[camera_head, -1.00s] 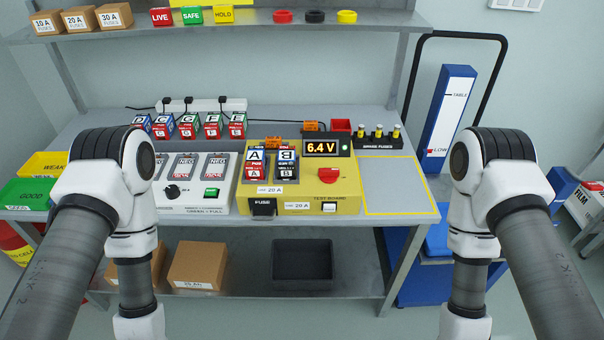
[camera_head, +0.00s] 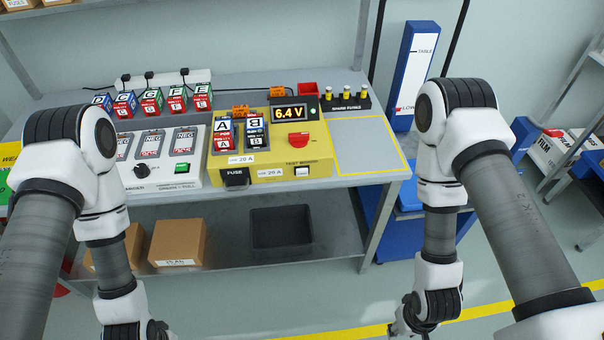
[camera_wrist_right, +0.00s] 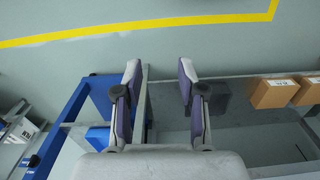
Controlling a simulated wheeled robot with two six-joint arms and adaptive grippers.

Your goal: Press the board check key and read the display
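The yellow test board (camera_head: 320,160) sits on the bench. Its display (camera_head: 289,113) reads 6.4 V, with a green light beside it. A white key (camera_head: 302,171) is on the board's front right, by the TEST BOARD label; its lettering is too small to read. Batteries A (camera_head: 222,133) and B (camera_head: 254,133) stand in the board's slots. My right gripper (camera_wrist_right: 158,85) is open and empty in the right wrist view, away from the board, with floor and the lower shelf beyond it. My left arm hangs at the left; its fingertips are outside the head view.
A red knob (camera_head: 298,139) and a black FUSE part (camera_head: 236,177) are also on the board. A white charger (camera_head: 190,158) stands left of it. Spare fuses (camera_head: 345,99) stand behind right. A yellow-outlined area (camera_head: 365,150) on the bench is clear. Boxes and a dark bin (camera_head: 281,229) are below.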

